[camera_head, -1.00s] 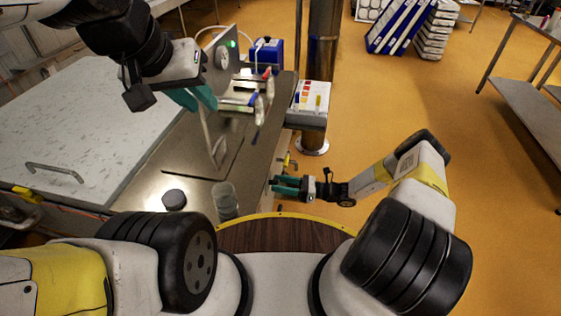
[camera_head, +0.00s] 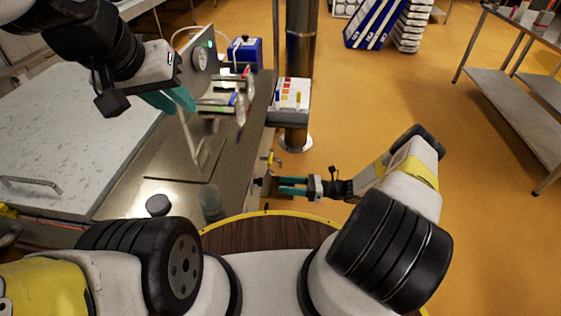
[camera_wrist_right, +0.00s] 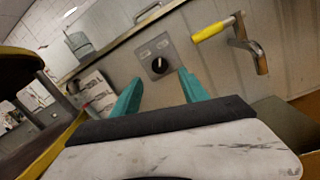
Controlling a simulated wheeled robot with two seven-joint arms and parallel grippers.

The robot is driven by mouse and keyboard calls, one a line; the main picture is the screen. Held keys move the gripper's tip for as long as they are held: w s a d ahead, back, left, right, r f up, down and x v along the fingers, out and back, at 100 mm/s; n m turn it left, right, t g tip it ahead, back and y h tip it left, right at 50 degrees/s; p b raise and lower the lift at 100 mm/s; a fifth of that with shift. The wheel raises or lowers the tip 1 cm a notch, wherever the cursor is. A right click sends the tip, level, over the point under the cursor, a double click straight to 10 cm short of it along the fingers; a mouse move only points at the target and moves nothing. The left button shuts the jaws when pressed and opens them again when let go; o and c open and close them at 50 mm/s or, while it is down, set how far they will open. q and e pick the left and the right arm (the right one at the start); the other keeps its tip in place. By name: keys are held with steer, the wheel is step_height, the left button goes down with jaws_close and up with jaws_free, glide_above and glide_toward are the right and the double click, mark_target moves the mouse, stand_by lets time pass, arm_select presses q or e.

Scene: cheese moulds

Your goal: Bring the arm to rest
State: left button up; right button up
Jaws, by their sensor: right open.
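My right gripper (camera_head: 285,186) is low beside the front side of the steel counter (camera_head: 190,172), with its teal fingers pointing left. In the right wrist view the two fingers (camera_wrist_right: 159,76) are spread apart with nothing between them, facing a panel with a black knob (camera_wrist_right: 159,65). My left gripper (camera_head: 180,102) hangs above the counter at upper left.
A yellow-handled tap (camera_wrist_right: 212,31) sticks out from the counter's side near my right gripper. A steel post (camera_head: 300,70) stands behind it. A dark round object (camera_head: 158,205) and a clear cup (camera_head: 211,203) are on the counter. Orange floor (camera_head: 350,120) is open to the right.

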steer(key=s+d+r+n+g+h, duration=0.2)
steer(key=r+n+h, duration=0.45)
steer(key=r, duration=0.95)
steer(key=s+d+r+n+g+h, duration=0.1)
steer(key=r+n+g+h, duration=0.4)
steer(key=r, duration=1.1)
steer(key=s+d+r+n+t+h, duration=0.3)
steer(key=s+r+n+t, duration=0.7)
steer(key=s+r, duration=0.7)
steer(key=shift+s+d+n+t+h, duration=0.25)
steer(key=shift+s+n+h, duration=0.3)
steer(key=shift+n+h, duration=0.45)
steer(key=shift+a, duration=0.1)
